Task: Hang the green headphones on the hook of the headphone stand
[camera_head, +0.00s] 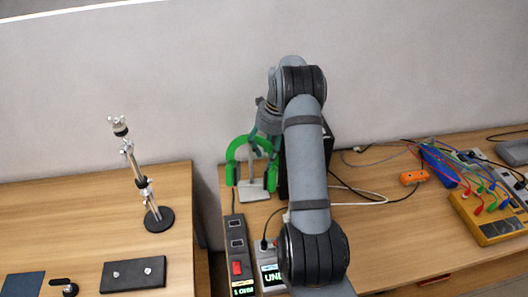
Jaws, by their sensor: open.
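The green headphones (233,153) are at the left end of the right-hand table, upright with the band arched on top and the ear cups lower down. The pale headphone stand (254,194) is at the same spot, its flat base on the table and its post showing inside the arch. The band appears to be at the top of the stand. The hook is hidden, so I cannot tell whether the band rests on it. My gripper (264,130) is open, just above and beside the band's right side, partly hidden by my arm. Contact with the headphones is unclear.
A black box (328,146) stands behind my arm, close to the stand. Power strips (237,250) and cables lie in front. An orange device (414,177) and a yellow meter (489,222) are to the right. A metal clamp stand (158,219) is on the left table, across a gap.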

